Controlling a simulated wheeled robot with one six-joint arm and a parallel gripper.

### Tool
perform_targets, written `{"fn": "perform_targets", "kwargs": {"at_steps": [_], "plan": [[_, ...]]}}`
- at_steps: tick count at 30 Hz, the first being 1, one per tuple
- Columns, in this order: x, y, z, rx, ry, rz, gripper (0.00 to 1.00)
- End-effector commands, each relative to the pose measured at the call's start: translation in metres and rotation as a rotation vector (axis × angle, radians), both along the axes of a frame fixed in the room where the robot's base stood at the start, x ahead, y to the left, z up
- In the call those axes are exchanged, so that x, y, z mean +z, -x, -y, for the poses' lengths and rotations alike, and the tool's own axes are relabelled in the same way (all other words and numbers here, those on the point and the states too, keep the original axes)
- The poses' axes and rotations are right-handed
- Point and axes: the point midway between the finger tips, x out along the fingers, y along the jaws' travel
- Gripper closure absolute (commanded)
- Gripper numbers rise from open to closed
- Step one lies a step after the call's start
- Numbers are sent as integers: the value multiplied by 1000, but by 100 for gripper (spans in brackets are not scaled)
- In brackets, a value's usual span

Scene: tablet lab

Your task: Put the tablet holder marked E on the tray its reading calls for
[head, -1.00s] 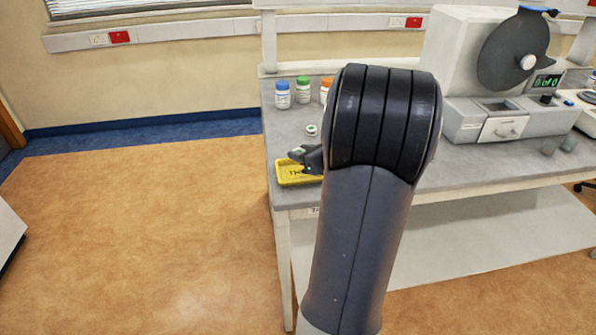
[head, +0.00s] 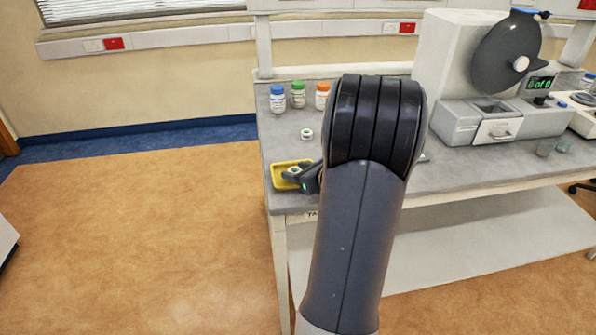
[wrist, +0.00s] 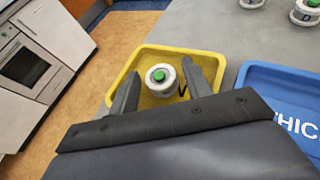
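A white round holder with a green top (wrist: 162,80) stands upright in the yellow tray (wrist: 150,55); its letter does not show. The holder is also seen in the head view (head: 294,171), in the yellow tray (head: 279,180) at the bench's left front corner. My gripper (wrist: 161,68) has one finger on each side of it, with a small gap showing on both sides, so it looks open around the holder. The yellow tray's lettering is mostly covered. A blue tray (wrist: 262,78) lettered "THIC", cut off by the frame, lies to the right.
Two more holders stand on the bench at the top of the wrist view, one marked D (wrist: 306,12), the other cut off (wrist: 251,3). Blue-, green- and orange-capped bottles (head: 298,95) stand behind. A grey-white machine (head: 480,122) stands at the right. My arm hides the bench middle.

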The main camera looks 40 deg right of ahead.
Motion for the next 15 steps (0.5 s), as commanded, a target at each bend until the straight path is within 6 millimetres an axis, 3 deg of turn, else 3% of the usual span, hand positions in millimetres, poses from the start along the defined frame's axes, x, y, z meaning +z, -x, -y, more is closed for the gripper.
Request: {"fn": "perform_targets", "kwargs": {"at_steps": [12,15], "plan": [[5,0,0,0,0,0,47],[10,13,2,-2,2,2,47]]}}
